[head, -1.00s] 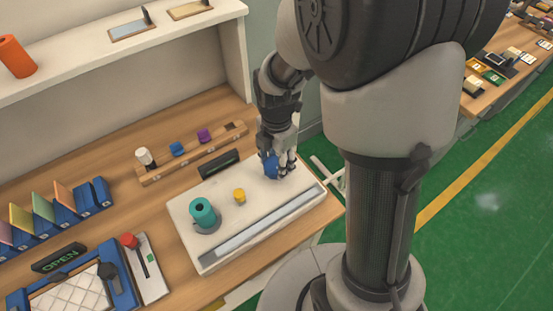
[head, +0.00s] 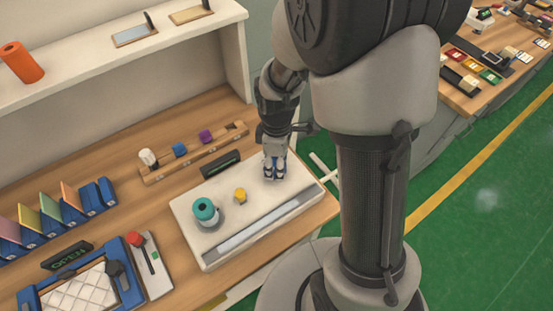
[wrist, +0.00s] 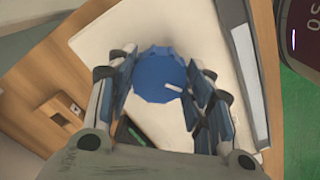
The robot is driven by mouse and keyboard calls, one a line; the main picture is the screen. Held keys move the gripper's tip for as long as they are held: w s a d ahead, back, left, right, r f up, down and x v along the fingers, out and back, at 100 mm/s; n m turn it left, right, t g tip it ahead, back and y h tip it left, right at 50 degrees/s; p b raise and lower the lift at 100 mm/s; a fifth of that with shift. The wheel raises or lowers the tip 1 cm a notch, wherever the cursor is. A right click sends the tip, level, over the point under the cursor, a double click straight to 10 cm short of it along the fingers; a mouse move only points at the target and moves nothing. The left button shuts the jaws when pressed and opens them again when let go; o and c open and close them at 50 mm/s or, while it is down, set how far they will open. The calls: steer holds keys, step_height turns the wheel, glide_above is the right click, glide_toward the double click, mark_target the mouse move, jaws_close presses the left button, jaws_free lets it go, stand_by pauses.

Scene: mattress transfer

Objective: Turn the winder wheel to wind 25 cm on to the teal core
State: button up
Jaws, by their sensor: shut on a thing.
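The winder wheel is a blue faceted disc, seen in the wrist view (wrist: 158,72) between my two sets of fingers. A small white mark shows near its lower right edge. My gripper (head: 274,174) reaches down at the right end of the white winder base (head: 218,240) and is shut on the wheel. In the head view the fingers mostly hide the wheel. The teal core (head: 205,207) stands upright at the left end of the base, with a pale part around its lower side. A small yellow post (head: 240,195) stands between core and gripper.
A grey strip (head: 265,222) runs along the front of the base. A dark display (head: 221,164) and a wooden rack (head: 194,155) with small blocks lie behind it. A red-topped lever panel (head: 152,265) lies to the left. A shelf overhangs the back.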

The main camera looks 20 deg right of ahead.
steer(key=m+p, duration=0.1)
steer(key=m, duration=0.6)
steer(key=shift+s+a, duration=0.1)
steer(key=m+p, duration=0.1)
steer(key=m, duration=0.3)
steer(key=shift+a, duration=0.1)
steer(key=m, duration=0.4)
steer(key=shift+m+p, duration=0.3)
steer(key=m, duration=0.6)
steer(key=shift+a+p, duration=0.15)
steer(key=shift+p, duration=0.2)
steer(key=m, duration=0.6)
steer(key=o, duration=1)
steer(key=shift+o, duration=0.2)
